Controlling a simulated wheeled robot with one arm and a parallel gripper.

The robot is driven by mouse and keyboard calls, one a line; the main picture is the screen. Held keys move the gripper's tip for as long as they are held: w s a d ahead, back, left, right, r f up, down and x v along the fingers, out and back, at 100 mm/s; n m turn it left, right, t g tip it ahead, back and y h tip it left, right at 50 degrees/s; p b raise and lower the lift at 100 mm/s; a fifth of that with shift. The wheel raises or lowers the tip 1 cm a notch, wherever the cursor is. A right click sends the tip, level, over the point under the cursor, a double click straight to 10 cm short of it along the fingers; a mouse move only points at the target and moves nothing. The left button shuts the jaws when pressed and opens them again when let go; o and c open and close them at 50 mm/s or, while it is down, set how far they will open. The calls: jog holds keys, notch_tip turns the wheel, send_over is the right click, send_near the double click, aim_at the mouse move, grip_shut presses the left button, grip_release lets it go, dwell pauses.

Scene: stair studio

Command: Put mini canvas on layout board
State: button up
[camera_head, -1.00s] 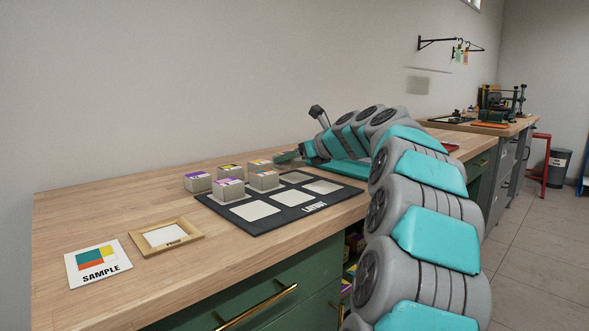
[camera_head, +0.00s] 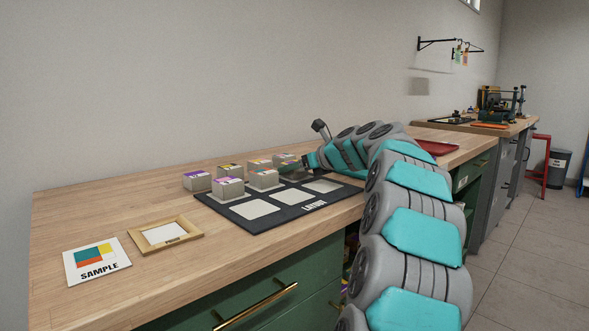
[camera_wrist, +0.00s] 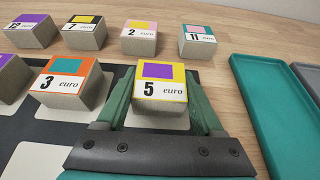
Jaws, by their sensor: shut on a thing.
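In the wrist view my gripper (camera_wrist: 160,88) is shut on a small pale block, the mini canvas (camera_wrist: 160,83), with a yellow-edged top, a purple rectangle and "5 euro". It is over a pale square of the dark layout board (camera_wrist: 210,77); I cannot tell whether it touches. In the head view the layout board (camera_head: 283,213) lies on the bench with several pale squares. My gripper (camera_head: 290,166) is at its far side, and the held block is mostly hidden there. An orange-edged "3 euro" block (camera_wrist: 70,85) stands just left of the held one.
Several other blocks stand left and behind, including "2 euro" (camera_wrist: 140,38) and "11 euro" (camera_wrist: 198,42). A teal tray (camera_wrist: 272,100) lies to the right. A framed piece (camera_head: 192,232) and a SAMPLE card (camera_head: 97,262) lie at the bench's left. A red tray (camera_head: 437,147) lies beyond my arm.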

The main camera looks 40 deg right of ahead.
jog(key=shift+f, duration=0.1)
jog(key=o, duration=1.3)
jog(key=shift+o, duration=0.2)
jog(key=shift+f, duration=0.1)
jog(key=shift+r, duration=0.2)
jog(key=v, duration=1.2)
jog(key=shift+p, duration=0.35)
